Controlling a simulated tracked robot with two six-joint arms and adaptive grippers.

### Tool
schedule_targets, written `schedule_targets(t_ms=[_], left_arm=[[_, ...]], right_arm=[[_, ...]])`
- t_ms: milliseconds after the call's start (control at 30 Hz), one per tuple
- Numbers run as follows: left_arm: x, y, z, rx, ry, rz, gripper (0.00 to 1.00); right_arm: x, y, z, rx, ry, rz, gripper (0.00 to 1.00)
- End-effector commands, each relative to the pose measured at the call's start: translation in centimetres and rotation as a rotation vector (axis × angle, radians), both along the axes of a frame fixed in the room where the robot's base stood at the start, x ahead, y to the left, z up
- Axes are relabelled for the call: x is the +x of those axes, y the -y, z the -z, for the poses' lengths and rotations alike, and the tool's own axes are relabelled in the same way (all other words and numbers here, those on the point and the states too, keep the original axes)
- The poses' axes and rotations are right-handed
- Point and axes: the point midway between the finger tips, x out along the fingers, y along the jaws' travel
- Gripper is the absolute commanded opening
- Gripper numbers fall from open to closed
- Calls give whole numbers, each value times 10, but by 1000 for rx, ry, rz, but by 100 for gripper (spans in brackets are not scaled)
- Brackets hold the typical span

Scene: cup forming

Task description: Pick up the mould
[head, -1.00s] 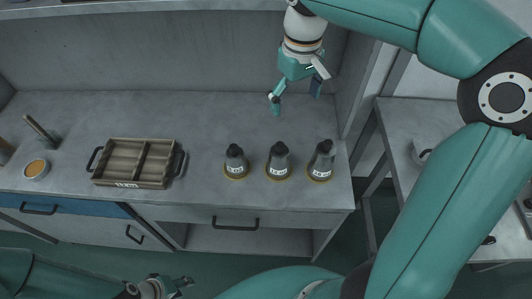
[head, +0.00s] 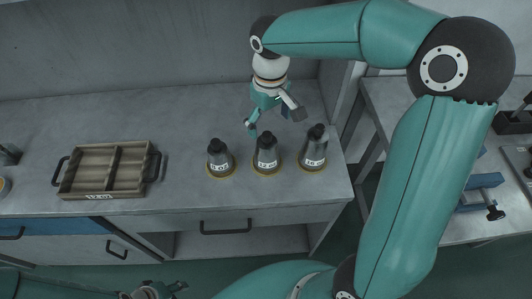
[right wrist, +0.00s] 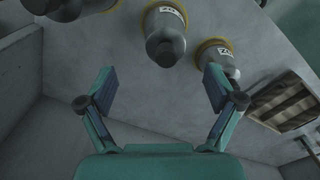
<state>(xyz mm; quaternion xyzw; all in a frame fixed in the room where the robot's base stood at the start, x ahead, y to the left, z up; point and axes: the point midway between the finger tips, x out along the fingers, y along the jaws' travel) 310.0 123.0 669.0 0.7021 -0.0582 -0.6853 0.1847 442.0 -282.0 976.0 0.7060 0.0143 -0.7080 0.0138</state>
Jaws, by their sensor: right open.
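Three grey conical moulds with dark knobs and yellowish bases stand upright in a row on the counter: left mould (head: 220,160), middle mould (head: 266,155), right mould (head: 314,150). Each has a small white label, hard to read for certain. My right gripper (head: 270,122) is open and empty, just behind the middle mould and above the counter. In the right wrist view its fingers (right wrist: 160,88) are spread, with a mould (right wrist: 165,38) beyond them and another (right wrist: 217,60) beside it; a third is cut off at the top left. My left gripper (head: 160,290) is partly cut off at the bottom edge.
A wooden divided tray (head: 112,148) with black handles sits to the left on the counter (head: 190,120). A wall rises behind, and an upright panel closes the right end. Another table (head: 385,120) stands further right. The counter between tray and moulds is clear.

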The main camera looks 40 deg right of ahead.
Motion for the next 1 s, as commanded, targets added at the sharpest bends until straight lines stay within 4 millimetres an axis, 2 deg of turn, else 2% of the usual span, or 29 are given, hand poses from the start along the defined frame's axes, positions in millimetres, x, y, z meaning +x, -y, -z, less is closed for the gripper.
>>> schedule_targets(t_ms=[100,367,700,967,1000], left_arm=[[0,0,0,0,0,0,40],[0,0,-2,0,0,0,40],[0,0,-8,0,0,0,40],[0,0,-8,0,0,0,40],[0,0,-8,0,0,0,40]], right_arm=[[0,0,18,-1,-2,0,92],[0,-2,33,0,-1,-1,92],[1,-8,75,-1,-2,-1,92],[1,-8,79,0,2,-1,92],[1,-8,79,0,2,-1,87]])
